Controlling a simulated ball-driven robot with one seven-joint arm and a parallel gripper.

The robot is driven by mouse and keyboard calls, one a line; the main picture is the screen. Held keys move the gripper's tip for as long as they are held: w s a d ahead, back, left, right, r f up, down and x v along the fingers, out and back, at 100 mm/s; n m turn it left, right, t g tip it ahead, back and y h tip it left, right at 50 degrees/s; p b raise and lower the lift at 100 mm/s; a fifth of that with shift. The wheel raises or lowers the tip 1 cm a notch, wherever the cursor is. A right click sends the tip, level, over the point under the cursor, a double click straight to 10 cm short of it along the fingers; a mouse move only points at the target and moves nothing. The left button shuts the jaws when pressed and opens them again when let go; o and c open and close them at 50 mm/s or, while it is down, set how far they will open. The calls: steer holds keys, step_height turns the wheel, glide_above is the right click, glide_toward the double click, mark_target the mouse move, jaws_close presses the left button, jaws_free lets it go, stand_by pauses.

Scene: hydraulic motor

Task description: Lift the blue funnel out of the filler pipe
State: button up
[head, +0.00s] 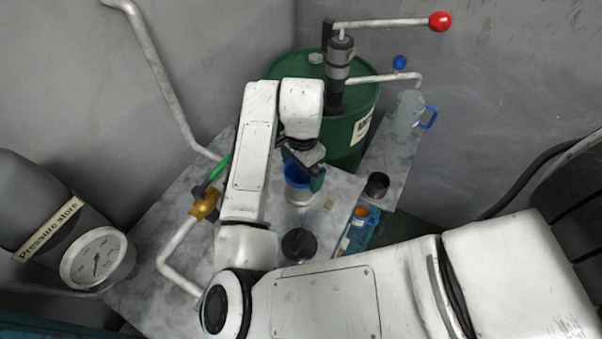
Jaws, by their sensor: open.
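The blue funnel (295,176) stands near the middle of the head view, with its wide mouth up. It sits on a pale, round piece (299,196) that looks like the top of the filler pipe. My gripper (303,172) is open and right at the funnel, with a finger beside its right rim. My wrist and gripper cover part of the funnel's far side. I cannot tell whether the fingers touch it.
A green drum (365,95) with a red-knobbed hand pump (339,75) stands behind. A grey jug (408,115) and black cup (377,185) are at right. A black cap (299,244) lies in front. A brass valve (204,203) is at left.

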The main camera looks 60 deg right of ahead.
steer(key=shift+c, duration=0.4)
steer(key=c, duration=0.8)
steer(key=shift+r, duration=0.15)
